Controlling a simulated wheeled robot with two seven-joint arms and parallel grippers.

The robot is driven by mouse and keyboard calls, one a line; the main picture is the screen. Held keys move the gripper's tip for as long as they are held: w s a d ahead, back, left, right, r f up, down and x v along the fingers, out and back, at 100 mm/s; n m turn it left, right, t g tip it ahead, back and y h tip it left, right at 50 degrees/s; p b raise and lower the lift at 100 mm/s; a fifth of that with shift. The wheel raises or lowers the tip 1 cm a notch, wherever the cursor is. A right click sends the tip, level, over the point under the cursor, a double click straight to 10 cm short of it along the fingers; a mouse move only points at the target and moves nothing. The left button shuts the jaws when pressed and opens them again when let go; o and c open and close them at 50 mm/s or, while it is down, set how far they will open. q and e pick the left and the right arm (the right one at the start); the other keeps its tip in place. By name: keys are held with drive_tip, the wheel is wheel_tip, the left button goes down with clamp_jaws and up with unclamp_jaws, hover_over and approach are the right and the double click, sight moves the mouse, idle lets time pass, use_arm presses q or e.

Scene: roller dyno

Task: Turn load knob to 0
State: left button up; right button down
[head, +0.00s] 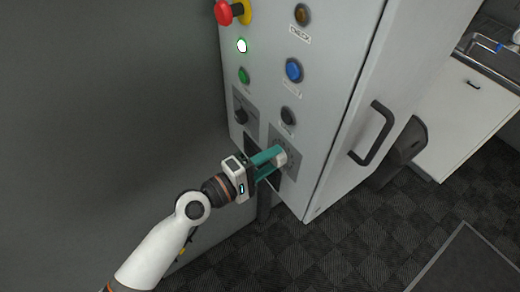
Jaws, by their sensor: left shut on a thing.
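My left gripper (268,162) reaches in from the lower left to the low part of the grey control cabinet (335,60). Its teal fingers are shut at a knob in front of a grey dial plate (292,157) with scale marks. The fingers cover most of the knob, and I cannot read its setting. Another black knob (241,116) sits on a dark plate up and to the left. I cannot read the labels to tell which knob is the load knob. My right gripper is not in view.
Above are a red emergency button (229,12), a lit white lamp (241,46), a green button (243,76), a blue button (293,70), an amber lamp (302,14) and a black knob (288,116). A door handle (372,133) sticks out at right. Dark carpet (345,240) lies below.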

use_arm(q)
drive_tip(key=shift+w+a+r+n, duration=0.15)
drive_tip(key=shift+w+r+n, duration=0.15)
drive_tip(key=shift+n, duration=0.3)
drive_tip(key=o, duration=0.7)
drive_tip(key=shift+o, duration=1.3)
drive_tip(key=shift+a+f, duration=0.1)
drive_tip(key=shift+f, duration=0.1)
drive_tip(key=shift+s, duration=0.1)
drive_tip(key=b+v, duration=0.6)
drive_tip(key=v, duration=0.6)
drive_tip(key=shift+a, duration=0.3)
